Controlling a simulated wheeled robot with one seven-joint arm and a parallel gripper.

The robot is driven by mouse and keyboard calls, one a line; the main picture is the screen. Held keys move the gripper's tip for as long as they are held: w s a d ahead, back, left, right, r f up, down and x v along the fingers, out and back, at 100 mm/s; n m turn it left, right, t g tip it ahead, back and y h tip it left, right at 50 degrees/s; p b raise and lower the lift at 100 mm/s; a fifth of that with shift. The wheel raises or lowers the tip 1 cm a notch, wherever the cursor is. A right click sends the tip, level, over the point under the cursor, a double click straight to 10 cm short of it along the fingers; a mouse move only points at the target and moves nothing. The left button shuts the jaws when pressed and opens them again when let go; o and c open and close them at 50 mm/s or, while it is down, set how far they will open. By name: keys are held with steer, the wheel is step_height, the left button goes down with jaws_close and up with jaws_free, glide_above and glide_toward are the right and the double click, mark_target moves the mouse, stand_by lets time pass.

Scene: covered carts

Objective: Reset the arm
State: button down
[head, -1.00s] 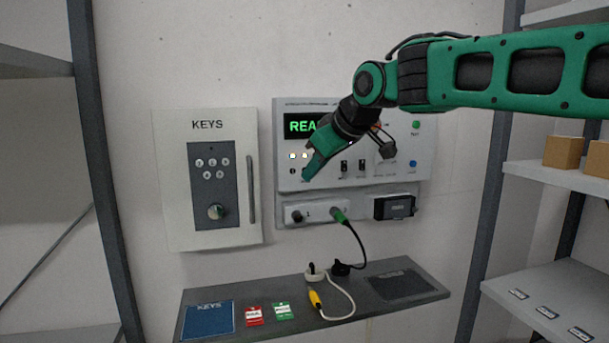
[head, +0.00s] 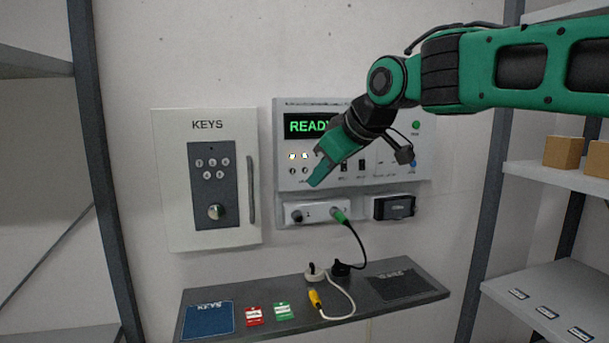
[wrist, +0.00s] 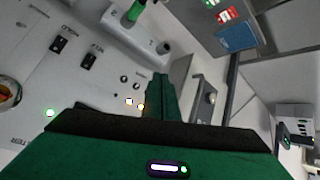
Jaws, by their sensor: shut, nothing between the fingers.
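My green arm reaches in from the right in the head view. My gripper (head: 319,176) is in front of the lower left part of the control panel (head: 420,155) and points down and to the left. Its fingers are together with nothing between them. In the wrist view the closed green fingers (wrist: 161,92) show over the panel face. The panel's display reads "READY" in green, with its last letter partly covered by my wrist. I cannot tell the exact gap between the fingertips and the panel.
A grey keys cabinet (head: 170,215) hangs left of the panel. Below, a dark shelf (head: 350,313) holds a blue mat (head: 208,321), a red card (head: 254,316), a green card (head: 284,311) and a yellow plug (head: 315,299). A green plug (head: 339,216) sits in a socket. Shelving with boxes stands right.

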steer(key=s+d+f+m+g+h, duration=0.1)
steer(key=s+d+f+m+h, duration=0.15)
steer(key=d+f, duration=0.45)
steer(key=s+d+f+m+g+h, duration=0.1)
steer(key=s+d+f+m, duration=0.25)
steer(key=d, duration=0.75)
steer(key=s+d+f+m+g+h, duration=0.1)
steer(key=s+d+f+m, duration=0.3)
steer(key=d, duration=0.5)
steer(key=s+d+f+m+g, duration=0.1)
steer(key=s+d+f, duration=0.3)
steer(key=s, duration=0.4)
steer(key=s+d+f+m+g, duration=0.2)
steer(key=s+f, duration=0.3)
steer(key=s, duration=0.3)
steer(key=s+d+f+m+g, duration=0.2)
steer(key=s+d+f+m, duration=0.2)
steer(key=s, duration=0.4)
steer(key=shift+s+d+f, duration=0.2)
steer(key=shift+d+f, duration=0.55)
steer(key=shift+d, duration=0.05)
steer(key=shift+h, duration=0.25)
steer(key=shift+w+f, duration=0.2)
steer(key=shift+w, duration=0.5)
